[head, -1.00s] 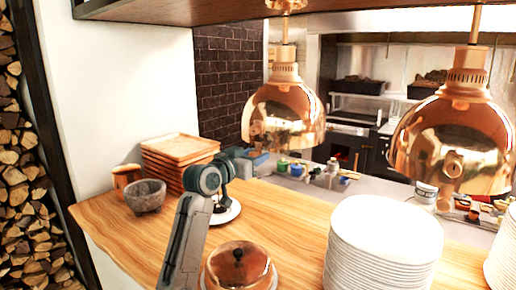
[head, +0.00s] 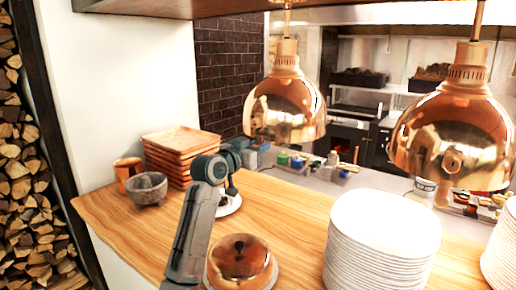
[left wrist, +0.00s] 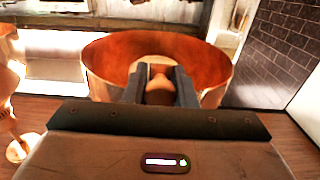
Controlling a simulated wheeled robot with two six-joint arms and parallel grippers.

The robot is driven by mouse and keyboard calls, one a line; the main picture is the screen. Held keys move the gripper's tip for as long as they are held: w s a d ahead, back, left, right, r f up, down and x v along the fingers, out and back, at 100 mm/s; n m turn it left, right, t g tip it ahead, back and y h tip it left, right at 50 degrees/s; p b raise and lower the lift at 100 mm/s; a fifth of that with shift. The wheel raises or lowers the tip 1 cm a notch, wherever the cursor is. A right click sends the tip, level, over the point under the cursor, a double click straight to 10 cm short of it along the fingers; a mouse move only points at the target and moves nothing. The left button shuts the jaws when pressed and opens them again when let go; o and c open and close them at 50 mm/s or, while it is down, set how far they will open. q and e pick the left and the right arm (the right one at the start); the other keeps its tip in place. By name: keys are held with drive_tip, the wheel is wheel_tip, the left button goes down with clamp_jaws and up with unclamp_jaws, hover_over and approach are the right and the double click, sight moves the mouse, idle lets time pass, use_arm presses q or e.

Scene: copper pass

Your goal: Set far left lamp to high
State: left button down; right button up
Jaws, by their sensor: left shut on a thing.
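The far left lamp (head: 285,108) is a copper dome heat lamp hanging on a rod over the counter in the head view. Its copper shade (left wrist: 105,58) also fills the upper middle of the left wrist view. My left gripper (left wrist: 160,78) has its two dark fingers closed around a small rounded tan knob (left wrist: 159,93) in front of the shade. In the head view my left arm rises from the bottom to just below the lamp's left side, and its fingertips are hard to make out. My right gripper is not in view.
A second copper lamp (head: 455,135) hangs to the right. Below on the wooden counter (head: 112,218) are a copper dome cover (head: 240,262), tall white plate stacks (head: 383,235), wooden trays (head: 178,150) and a stone bowl (head: 147,188).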

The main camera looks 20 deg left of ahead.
sight(257, 118)
use_arm(q)
wheel_tip(257, 118, up, 9)
drive_tip(key=p, duration=0.3)
drive_tip(key=shift+f, duration=0.2)
drive_tip(key=c, duration=1.2)
unclamp_jaws()
drive_tip(key=shift+s+a+f, duration=0.1)
drive_tip(key=shift+f, duration=0.05)
drive_tip(key=shift+s+a+f, duration=0.1)
drive_tip(key=shift+s, duration=0.15)
drive_tip(key=b+v, duration=0.5)
drive_tip(key=v, duration=0.5)
drive_tip(key=shift+r, duration=0.25)
